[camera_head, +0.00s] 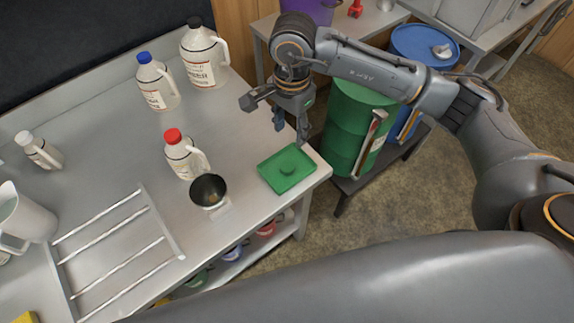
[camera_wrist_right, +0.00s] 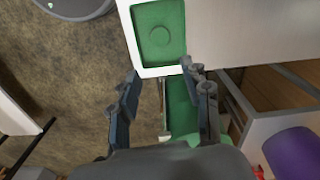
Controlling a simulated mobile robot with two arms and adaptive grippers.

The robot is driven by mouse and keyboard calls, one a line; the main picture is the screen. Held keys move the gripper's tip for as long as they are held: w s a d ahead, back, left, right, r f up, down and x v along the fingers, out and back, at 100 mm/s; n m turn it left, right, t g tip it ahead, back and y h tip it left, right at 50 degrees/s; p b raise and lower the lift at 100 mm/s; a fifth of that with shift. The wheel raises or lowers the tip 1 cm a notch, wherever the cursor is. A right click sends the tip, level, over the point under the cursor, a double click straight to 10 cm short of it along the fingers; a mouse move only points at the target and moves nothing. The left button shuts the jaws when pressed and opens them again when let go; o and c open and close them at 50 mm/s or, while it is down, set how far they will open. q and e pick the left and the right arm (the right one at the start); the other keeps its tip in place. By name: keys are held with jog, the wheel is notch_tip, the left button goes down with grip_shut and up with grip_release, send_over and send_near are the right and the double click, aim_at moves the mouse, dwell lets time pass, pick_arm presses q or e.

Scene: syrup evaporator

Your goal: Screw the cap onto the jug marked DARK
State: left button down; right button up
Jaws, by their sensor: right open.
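A round green cap (camera_head: 287,167) lies in a square green tray (camera_head: 268,181) at the right end of the steel bench. In the right wrist view, the cap (camera_wrist_right: 158,37) and tray (camera_wrist_right: 141,14) are at the top, beyond the fingers. My right gripper (camera_head: 290,125) is open and empty, above and behind the tray, near the bench's right edge. Jugs with a black cap (camera_head: 203,66), a blue cap (camera_head: 156,88), a red cap (camera_head: 181,160) and a white cap (camera_head: 42,151) stand or lie on the bench. I cannot read DARK on any label. My left gripper is out of view.
A dark bowl (camera_head: 208,191) sits near the front edge, left of the tray. A wire rack (camera_head: 118,256) and white pitcher (camera_head: 27,220) are at the left. Green (camera_head: 350,128) and blue (camera_head: 425,46) drums stand right of the bench.

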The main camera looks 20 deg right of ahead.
jog(key=shift+d, duration=0.15)
send_over(287, 166)
jog(key=f, duration=0.5)
jog(key=d+f, duration=0.1)
jog(key=f, duration=0.2)
jog(key=shift+f+p, duration=0.3)
jog(key=f, duration=0.2)
jog(key=a+f+p, duration=0.1)
jog(key=f, duration=0.1)
jog(key=shift+s, duration=0.1)
jog(key=shift+f, duration=0.6)
jog(key=shift+c, duration=0.4)
